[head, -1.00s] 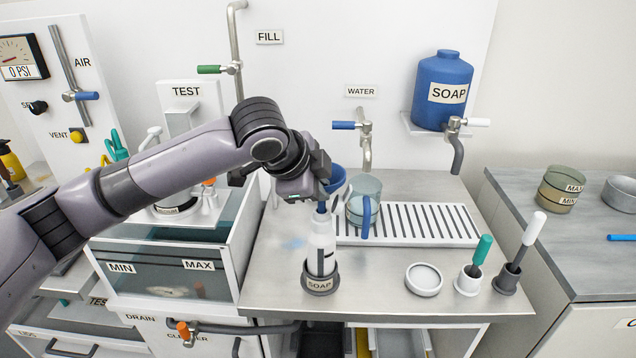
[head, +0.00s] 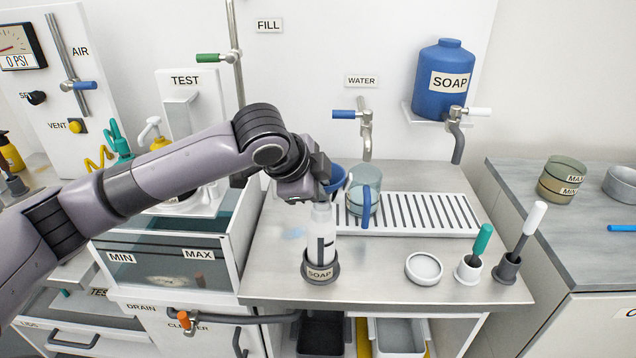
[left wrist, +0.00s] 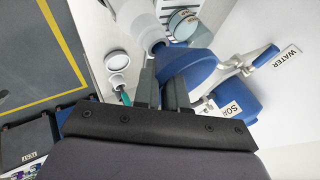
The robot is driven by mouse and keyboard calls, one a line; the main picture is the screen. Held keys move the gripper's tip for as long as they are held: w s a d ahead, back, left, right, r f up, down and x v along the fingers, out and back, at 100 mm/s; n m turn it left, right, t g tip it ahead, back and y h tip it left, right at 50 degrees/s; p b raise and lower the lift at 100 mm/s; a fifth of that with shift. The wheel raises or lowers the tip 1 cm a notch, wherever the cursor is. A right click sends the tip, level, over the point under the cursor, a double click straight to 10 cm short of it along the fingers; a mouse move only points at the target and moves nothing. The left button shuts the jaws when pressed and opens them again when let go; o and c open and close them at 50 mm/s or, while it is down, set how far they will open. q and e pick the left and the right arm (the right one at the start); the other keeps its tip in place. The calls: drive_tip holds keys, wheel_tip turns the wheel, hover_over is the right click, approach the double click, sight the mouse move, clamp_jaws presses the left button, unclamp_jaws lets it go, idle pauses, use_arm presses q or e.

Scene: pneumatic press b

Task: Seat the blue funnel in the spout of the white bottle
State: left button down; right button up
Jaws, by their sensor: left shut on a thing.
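The white bottle (head: 321,232) stands upright in a dark ring holder (head: 320,281) labelled SOAP near the counter's front. The blue funnel (head: 338,177) is at the bottle's top, partly hidden by my left gripper (head: 322,178). My left gripper is shut on the funnel; in the left wrist view the funnel (left wrist: 193,66) shows just beyond the fingers (left wrist: 162,92). The funnel's narrow stem does not show in the head view; its lower end appears to be inside the bottle's mouth, but how deep I cannot tell. My right gripper is not in view.
A round white dish (head: 424,268) and two brushes in cups (head: 468,273) are further right. A glass tank (head: 160,257) is at left.

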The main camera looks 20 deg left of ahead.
use_arm(q)
drive_tip(key=shift+f, duration=0.4)
drive_tip(key=c, duration=1.1)
unclamp_jaws()
drive_tip(key=shift+r, duration=0.1)
drive_tip(key=v, duration=0.7)
